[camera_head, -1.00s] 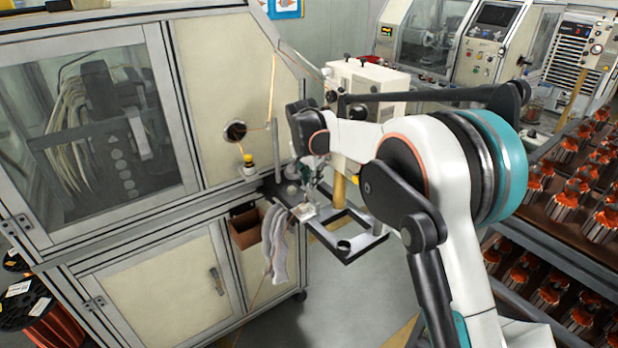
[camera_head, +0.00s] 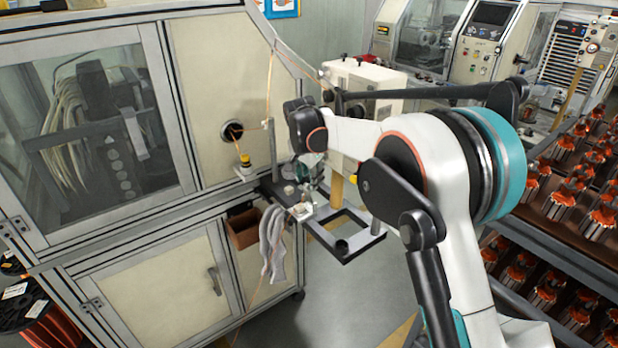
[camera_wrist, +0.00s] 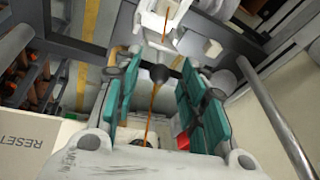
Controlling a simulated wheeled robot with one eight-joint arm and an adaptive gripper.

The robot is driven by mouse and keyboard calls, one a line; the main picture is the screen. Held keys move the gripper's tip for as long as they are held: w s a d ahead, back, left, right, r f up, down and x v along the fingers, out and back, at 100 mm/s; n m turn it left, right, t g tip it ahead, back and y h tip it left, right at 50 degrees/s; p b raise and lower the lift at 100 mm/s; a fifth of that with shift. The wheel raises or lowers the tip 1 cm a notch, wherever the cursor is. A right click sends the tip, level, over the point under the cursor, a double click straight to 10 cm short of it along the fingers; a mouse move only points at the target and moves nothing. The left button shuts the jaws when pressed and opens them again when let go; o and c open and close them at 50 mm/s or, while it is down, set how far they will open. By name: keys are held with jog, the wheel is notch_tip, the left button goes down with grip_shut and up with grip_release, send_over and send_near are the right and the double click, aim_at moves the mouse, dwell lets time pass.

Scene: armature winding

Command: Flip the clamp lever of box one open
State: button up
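My gripper (camera_wrist: 160,108) points down over the black stand (camera_head: 345,255) beside the machine. Its teal finger pads stand apart in the wrist view. A dark round knob (camera_wrist: 160,73) shows between and slightly beyond the pads, in line with an orange wire; I cannot tell whether a pad touches it. A small white clamp box (camera_wrist: 163,17), with the wire across it, lies at the top of the wrist view. A small white block (camera_head: 300,211) on the stand shows below my gripper (camera_head: 311,180) in the head view. The lever's exact position is unclear.
The machine cabinet (camera_head: 215,75) stands close on the left, with a thin post (camera_head: 277,150) near the gripper. Grey gloves (camera_head: 272,240) hang from the stand. A rack of armatures (camera_head: 560,215) stands at right. Grey floor is clear in front of the stand.

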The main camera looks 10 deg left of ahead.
jog(key=v, duration=1.1)
jog(key=shift+s+r, duration=0.15)
jog(key=shift+r, duration=0.15)
